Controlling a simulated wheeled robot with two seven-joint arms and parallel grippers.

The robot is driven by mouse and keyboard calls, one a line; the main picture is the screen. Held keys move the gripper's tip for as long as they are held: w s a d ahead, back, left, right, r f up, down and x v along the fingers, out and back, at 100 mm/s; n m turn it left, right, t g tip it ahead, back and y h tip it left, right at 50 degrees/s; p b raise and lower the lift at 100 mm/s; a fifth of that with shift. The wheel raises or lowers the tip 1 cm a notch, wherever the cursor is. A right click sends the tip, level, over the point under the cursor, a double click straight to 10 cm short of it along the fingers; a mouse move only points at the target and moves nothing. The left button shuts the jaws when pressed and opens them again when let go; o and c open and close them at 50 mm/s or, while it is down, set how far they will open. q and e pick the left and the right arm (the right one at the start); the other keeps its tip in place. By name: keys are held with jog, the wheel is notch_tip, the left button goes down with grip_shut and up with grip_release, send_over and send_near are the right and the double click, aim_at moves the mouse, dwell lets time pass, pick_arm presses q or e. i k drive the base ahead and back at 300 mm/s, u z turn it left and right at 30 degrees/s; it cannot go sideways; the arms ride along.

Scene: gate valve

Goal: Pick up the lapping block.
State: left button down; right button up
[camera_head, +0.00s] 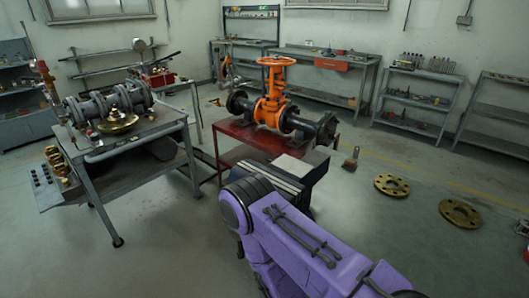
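A pale flat rectangular block (293,165) lies on a dark, grooved metal stand (312,174) in front of the red table; it may be the lapping block, but I cannot tell for sure. My purple arm comes in from the lower right, and its dark rounded joint is close in front of that stand. The arm covers the stand's lower part. Neither gripper shows in the head view.
An orange gate valve (272,92) with dark pipe flanges stands on the red table (237,131). A workbench (160,121) with a flanged valve assembly is at left. Brass flanges (391,185) (460,213) and a brush (351,159) are on the floor at right. Shelves line the walls.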

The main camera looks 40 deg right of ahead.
aim_at(350, 164)
jog(key=u, duration=0.65)
jog(key=i, duration=4.25)
jog(key=z, duration=4.2)
jog(key=i, duration=1.5)
